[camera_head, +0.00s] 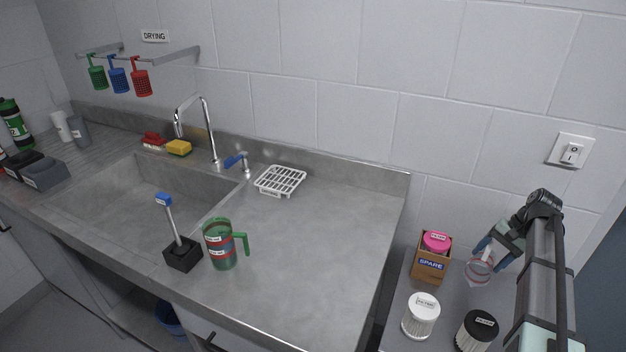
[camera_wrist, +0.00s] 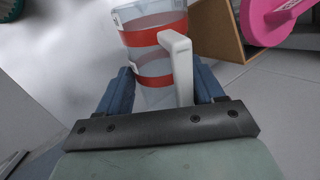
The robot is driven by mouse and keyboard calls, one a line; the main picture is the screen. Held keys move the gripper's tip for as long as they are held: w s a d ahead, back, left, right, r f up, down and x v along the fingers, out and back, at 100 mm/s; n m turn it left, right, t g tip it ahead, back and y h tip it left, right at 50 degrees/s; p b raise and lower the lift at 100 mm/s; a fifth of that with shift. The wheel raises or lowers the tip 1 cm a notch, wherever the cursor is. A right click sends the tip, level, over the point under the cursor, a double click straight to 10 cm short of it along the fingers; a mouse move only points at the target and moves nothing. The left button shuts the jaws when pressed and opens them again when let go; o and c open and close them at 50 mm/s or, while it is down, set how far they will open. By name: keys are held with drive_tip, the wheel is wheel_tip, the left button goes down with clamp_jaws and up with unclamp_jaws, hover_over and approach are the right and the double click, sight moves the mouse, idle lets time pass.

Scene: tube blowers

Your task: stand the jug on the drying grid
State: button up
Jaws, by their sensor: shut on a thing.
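A clear jug (camera_head: 480,268) with red bands and a white handle is at the right, beside the cardboard box. My gripper (camera_head: 487,246) is shut on this clear jug. In the wrist view the jug (camera_wrist: 150,62) sits between my blue fingers (camera_wrist: 164,88), its handle toward the palm. I cannot tell whether its base touches the lower surface. The white drying grid (camera_head: 280,181) lies on the steel counter behind the sink's right end, near the wall, and is empty. A green-handled jug (camera_head: 219,247) with red bands stands at the counter's front.
A box marked SPARE (camera_head: 430,268) holds a pink-topped filter (camera_head: 436,242). A white filter (camera_head: 420,316) and a black-topped filter (camera_head: 477,331) stand in front. A brush in a black holder (camera_head: 183,255) stands beside the green-handled jug. The counter's right part is clear; its raised edge borders the lower surface.

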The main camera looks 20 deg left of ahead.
drive_tip(key=shift+w+d+r+m, duration=0.2)
drive_tip(key=shift+r+m, duration=0.25)
drive_tip(key=shift+m, duration=0.35)
drive_tip(key=s+a+r+m+t+y, duration=0.2)
drive_tip(key=a+r+m+y, duration=0.2)
drive_tip(key=a+r+m, duration=0.45)
wheel_tip(320, 180, up, 11)
drive_tip(key=m+t+y, duration=0.6)
drive_tip(key=m+y, duration=0.2)
drive_tip(key=y, duration=0.1)
hover_over(288, 182)
drive_tip(key=shift+f, duration=4.75)
drive_tip(key=shift+f, duration=0.15)
drive_tip(key=o, duration=1.3)
drive_tip(key=shift+o, duration=0.2)
